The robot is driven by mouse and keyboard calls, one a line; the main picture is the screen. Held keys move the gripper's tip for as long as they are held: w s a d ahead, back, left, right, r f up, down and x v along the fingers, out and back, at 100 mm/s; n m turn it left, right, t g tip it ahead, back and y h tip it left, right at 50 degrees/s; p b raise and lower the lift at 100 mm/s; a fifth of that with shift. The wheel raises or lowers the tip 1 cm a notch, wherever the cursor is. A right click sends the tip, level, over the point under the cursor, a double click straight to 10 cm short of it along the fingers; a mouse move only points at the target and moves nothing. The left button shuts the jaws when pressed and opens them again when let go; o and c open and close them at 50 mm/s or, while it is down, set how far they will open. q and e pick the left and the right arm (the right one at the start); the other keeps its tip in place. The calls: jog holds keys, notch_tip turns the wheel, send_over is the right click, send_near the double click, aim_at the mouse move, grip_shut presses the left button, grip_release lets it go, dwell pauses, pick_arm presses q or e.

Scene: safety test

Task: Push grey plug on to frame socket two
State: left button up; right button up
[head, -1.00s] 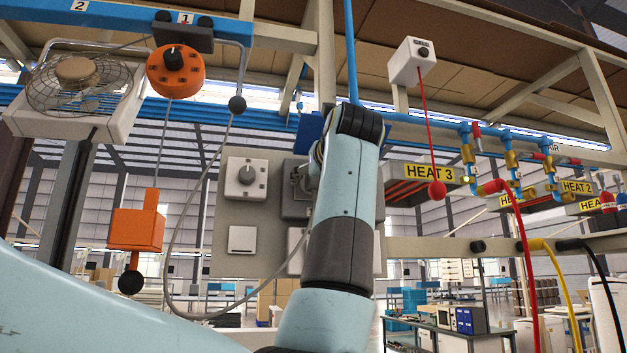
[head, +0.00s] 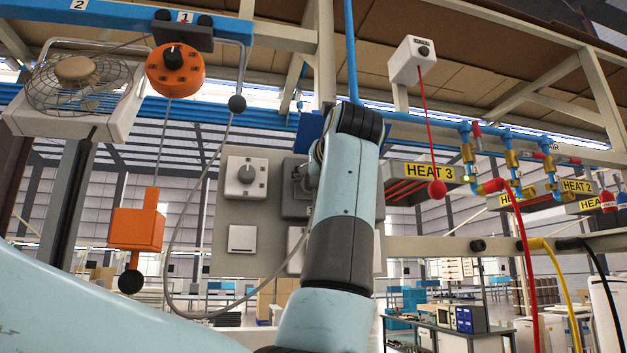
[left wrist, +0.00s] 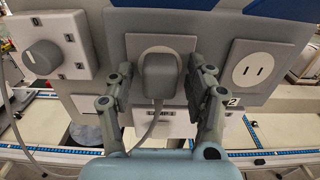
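The grey plug (left wrist: 160,77) is in the middle of the left wrist view, against a grey socket plate (left wrist: 133,45), with its grey cable (left wrist: 150,131) hanging down. My left gripper (left wrist: 161,70) has one finger on each side of the plug, with a visible gap on both sides. How deep the plug sits is hidden. A white two-slot socket (left wrist: 257,69) on a grey plate is to the right, with a label "2" at its lower left. In the head view my left arm covers the gripper and plug. My right gripper is not in view.
The panel (head: 228,215) also bears a rotary knob (head: 246,174), seen at left in the wrist view (left wrist: 42,57). A grey cable loops below the panel. An orange box (head: 137,228) hangs left. A red ball (head: 437,189) hangs on a cord right of my arm.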

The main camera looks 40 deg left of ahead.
pick_arm(q)
grip_shut()
jog(key=shift+d+f, duration=0.1)
jog(key=shift+s+d, duration=0.15)
jog(key=shift+s, duration=0.05)
jog(key=shift+b+v, duration=0.9)
jog(key=shift+v, duration=1.8)
